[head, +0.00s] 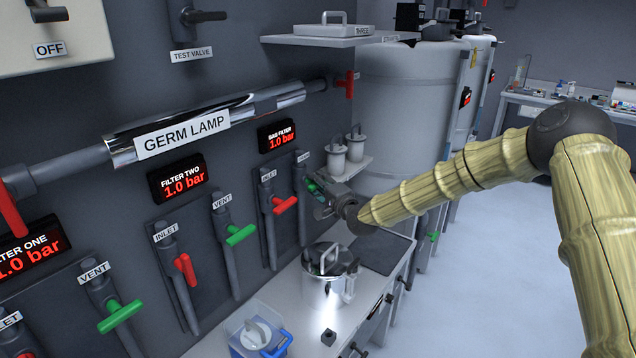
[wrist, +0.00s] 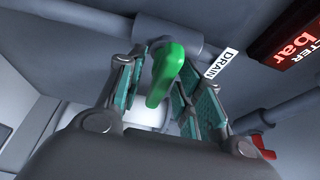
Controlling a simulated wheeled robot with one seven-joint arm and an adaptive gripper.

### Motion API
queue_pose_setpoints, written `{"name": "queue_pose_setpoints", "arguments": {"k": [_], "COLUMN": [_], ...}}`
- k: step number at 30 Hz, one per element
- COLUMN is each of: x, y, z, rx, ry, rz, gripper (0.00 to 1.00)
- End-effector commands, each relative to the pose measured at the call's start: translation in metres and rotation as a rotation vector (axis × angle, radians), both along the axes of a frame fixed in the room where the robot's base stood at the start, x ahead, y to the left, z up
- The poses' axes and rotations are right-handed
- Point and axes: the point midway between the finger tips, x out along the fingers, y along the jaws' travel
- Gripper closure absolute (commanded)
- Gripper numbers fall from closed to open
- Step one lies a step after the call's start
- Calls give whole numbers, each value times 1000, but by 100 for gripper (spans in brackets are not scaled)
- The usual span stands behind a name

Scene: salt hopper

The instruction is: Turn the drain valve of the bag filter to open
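The drain valve of the bag filter has a green handle (wrist: 168,72), with a DRAIN label (wrist: 221,63) beside it in the wrist view. In the head view its label (head: 303,157) is on the wall right of the bag filter's red inlet valve (head: 285,205), under the BAG FILTER display (head: 277,137). My gripper (wrist: 160,98) is open, with its teal-padded fingers on both sides of the green handle. Gaps show beside the handle, and I cannot tell whether either pad touches it. In the head view my gripper (head: 322,197) is at the valve and largely hides the handle.
A steel pot (head: 328,275) stands on the counter below my gripper. A small shelf (head: 350,168) with two white canisters is just behind it. Large white tanks (head: 400,100) stand farther back. Other red and green valves line the wall to the left. Open floor lies at right.

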Motion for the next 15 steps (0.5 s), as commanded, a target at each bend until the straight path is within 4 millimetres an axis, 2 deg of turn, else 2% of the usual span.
{"name": "queue_pose_setpoints", "arguments": {"k": [8, 14, 15], "x": [1, 1, 1], "y": [1, 1, 1], "z": [0, 0, 0], "rx": [0, 0, 0], "ry": [0, 0, 0], "rz": [0, 0, 0], "gripper": [64, 97, 100]}}
